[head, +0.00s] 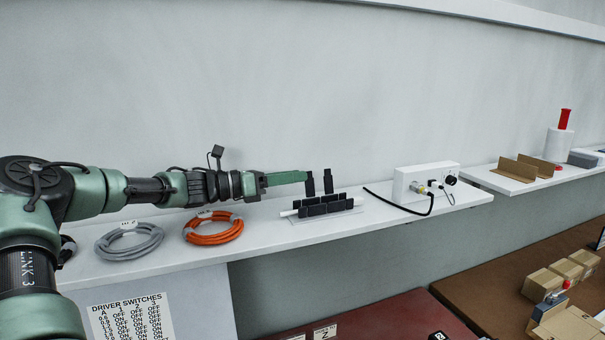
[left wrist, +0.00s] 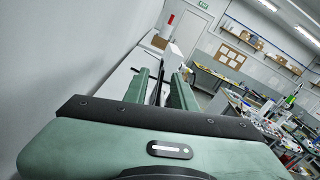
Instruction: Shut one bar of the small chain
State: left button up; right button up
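The small chain (head: 322,207) is a row of black bars on a white base on the shelf in the head view. Two bars, a left upright bar (head: 310,185) and a right upright bar (head: 328,182), stand up; the others lie low. My left gripper (head: 303,176) reaches in from the left, level, its tip close beside the upper part of the left upright bar. I cannot tell if they touch. In the left wrist view its two green fingers (left wrist: 162,86) are apart, with dark upright shapes showing between them. My right gripper is out of view.
An orange cable coil (head: 213,229) and a grey cable coil (head: 129,241) lie on the shelf below my left arm. A white box (head: 425,176) with connectors and a black cable stands right of the chain. The wall is close behind.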

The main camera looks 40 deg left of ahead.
pick_arm(q)
jog(key=shift+x, duration=1.35)
jog(key=shift+s+d+r, duration=0.1)
grip_shut()
